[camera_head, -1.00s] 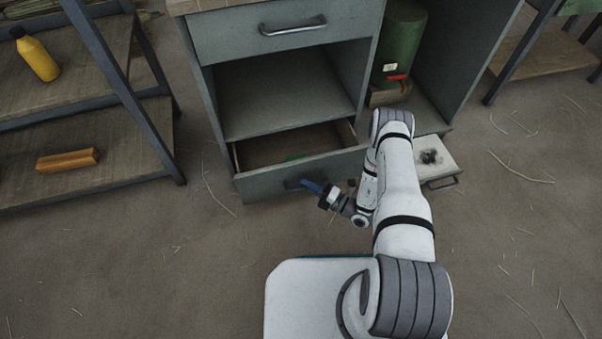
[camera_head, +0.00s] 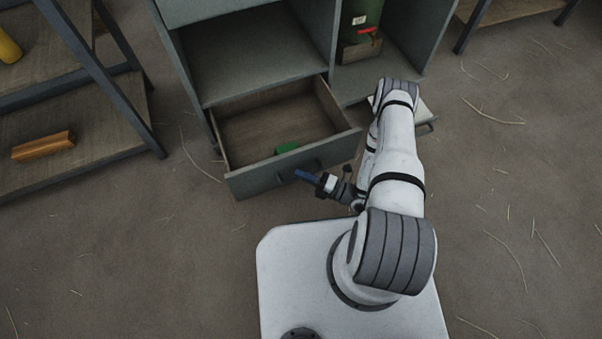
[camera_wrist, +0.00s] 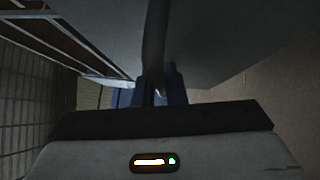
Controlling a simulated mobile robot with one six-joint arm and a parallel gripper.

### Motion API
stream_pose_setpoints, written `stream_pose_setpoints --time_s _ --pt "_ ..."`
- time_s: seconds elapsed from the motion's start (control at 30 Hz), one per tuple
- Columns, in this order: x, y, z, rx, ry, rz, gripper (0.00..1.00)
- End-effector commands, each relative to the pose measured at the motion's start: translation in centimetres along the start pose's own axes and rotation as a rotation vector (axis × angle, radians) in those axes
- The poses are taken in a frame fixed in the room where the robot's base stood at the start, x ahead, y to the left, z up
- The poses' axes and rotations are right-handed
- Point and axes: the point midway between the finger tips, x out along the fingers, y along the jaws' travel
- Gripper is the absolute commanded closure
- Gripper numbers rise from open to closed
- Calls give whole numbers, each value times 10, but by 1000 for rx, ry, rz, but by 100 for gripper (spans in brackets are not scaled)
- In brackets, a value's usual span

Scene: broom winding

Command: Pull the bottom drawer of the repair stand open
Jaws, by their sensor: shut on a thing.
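The grey repair stand (camera_head: 257,55) stands at the top of the head view. Its bottom drawer (camera_head: 262,183) is pulled well out, and its wooden inside shows. A small green block (camera_head: 287,148) lies in it near the front. My gripper (camera_head: 306,176) is at the drawer's front face, with its blue fingers shut on the dark bar handle (camera_wrist: 154,45). The wrist view shows the handle running between the blue fingers (camera_wrist: 152,92), with the grey drawer front behind it. The fingers hide part of the handle.
A shelf rack with an orange-brown block (camera_head: 43,145) and a yellow bottle (camera_head: 8,47) stands on the left. A green cylinder (camera_head: 361,14) stands in the stand's right bay. A low white item (camera_head: 426,112) lies beyond my arm. Floor at right is clear.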

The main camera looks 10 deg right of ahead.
Motion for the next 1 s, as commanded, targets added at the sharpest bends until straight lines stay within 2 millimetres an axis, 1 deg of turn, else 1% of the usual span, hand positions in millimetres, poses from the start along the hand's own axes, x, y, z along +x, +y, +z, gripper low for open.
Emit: stream_pose_setpoints --time_s 0.17,0.2,0.4,0.47,0.67,0.77,0.87,1.0 --pt "0 0 3 -4 -6 -1 100" --pt "0 -1 3 -4 -6 -1 88" --pt "0 0 2 -3 -3 0 71" --pt "0 0 2 -2 -2 0 67" --pt "1 0 1 -1 0 0 67" --pt "-3 -1 1 -1 2 1 67" --pt "-12 -3 4 0 5 1 67" --pt "-32 -6 8 1 13 2 67"
